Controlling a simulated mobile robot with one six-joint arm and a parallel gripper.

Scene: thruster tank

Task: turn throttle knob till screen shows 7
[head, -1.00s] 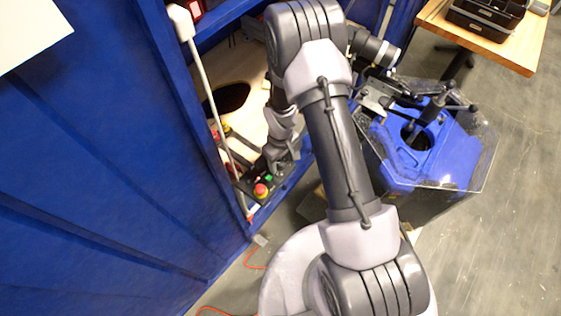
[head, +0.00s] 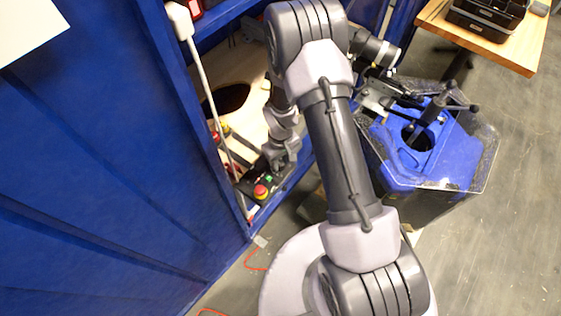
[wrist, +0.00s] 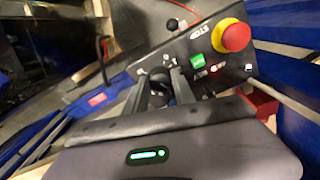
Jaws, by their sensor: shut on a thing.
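In the wrist view my gripper (wrist: 160,82) is shut around a small dark knob (wrist: 158,76) on the black control panel (wrist: 228,83). The knob is mostly hidden between the fingers, so its pointer cannot be read. In the head view my gripper (head: 278,165) is down at the same panel (head: 248,183), inside the blue frame's opening. No screen digits are legible in either view.
A red emergency stop button (wrist: 236,36) with a yellow base, a green button (wrist: 200,58) and a lit red switch (wrist: 218,69) sit close to the right of my fingers. A blue tank (head: 440,155) with clear edging stands on the floor at right.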

